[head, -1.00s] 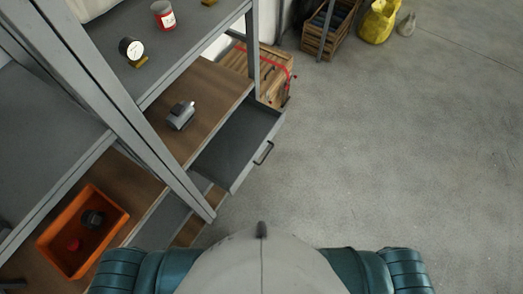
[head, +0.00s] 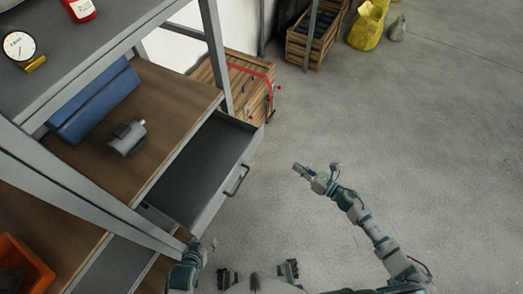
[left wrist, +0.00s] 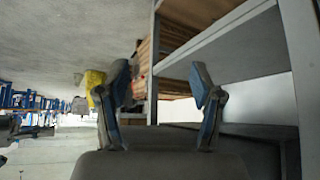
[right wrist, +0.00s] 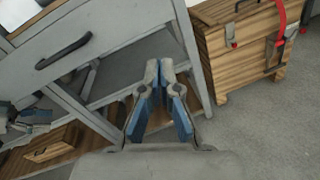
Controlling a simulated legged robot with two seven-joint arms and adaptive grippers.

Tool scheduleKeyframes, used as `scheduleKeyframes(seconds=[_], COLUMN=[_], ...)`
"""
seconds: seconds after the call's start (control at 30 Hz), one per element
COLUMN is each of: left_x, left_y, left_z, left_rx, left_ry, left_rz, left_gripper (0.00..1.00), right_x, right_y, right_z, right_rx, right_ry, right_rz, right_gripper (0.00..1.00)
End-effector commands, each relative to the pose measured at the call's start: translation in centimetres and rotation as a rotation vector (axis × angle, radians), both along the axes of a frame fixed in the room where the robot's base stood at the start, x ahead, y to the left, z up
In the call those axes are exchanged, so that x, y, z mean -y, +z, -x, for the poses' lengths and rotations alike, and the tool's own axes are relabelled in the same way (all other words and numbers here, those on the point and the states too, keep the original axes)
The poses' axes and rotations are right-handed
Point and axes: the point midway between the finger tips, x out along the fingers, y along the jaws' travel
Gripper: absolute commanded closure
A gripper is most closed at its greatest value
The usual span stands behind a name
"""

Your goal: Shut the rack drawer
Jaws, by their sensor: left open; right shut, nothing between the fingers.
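The rack drawer (head: 205,165) is grey and stands pulled out from the rack, with its empty inside showing. Its dark handle (head: 238,180) is on the front face. In the right wrist view the drawer front (right wrist: 110,50) and handle (right wrist: 63,51) fill the upper left. My right gripper (head: 303,170) is shut and empty, out over the floor to the right of the drawer, apart from it; its closed fingers show in the right wrist view (right wrist: 160,72). My left gripper (head: 207,244) is open and empty, by the rack post below the drawer's near corner; its spread fingers show in the left wrist view (left wrist: 160,82).
The grey rack post (head: 90,195) stands left of the drawer. The floor to the right is clear.

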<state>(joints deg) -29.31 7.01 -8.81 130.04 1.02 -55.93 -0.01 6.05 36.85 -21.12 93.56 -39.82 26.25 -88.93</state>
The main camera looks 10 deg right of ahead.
Motion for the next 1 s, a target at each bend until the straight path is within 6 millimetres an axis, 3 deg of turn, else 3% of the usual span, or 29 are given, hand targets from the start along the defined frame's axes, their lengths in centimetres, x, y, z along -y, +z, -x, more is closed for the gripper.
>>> scheduleKeyframes(seconds=[0.13, 0.33, 1.0], left_x=[-0.1, 0.2, 0.1], left_y=[2.6, 4.2, 3.9], left_z=[0.3, 0.3, 0.6], left_rx=[0.041, 0.055, 0.030], left_ry=[0.001, 0.002, 0.004], left_rz=[0.012, 0.009, 0.002], left_gripper=[0.34, 0.34, 0.34], right_x=[-2.2, -3.2, -12.9], right_y=[1.4, 2.5, 2.6], right_z=[1.3, 1.3, -5.9], right_rx=[0.206, 0.286, 0.280], right_ry=[0.131, 0.173, 0.168], right_rz=[0.155, 0.201, 0.197], right_gripper=[1.00, 1.00, 1.00])
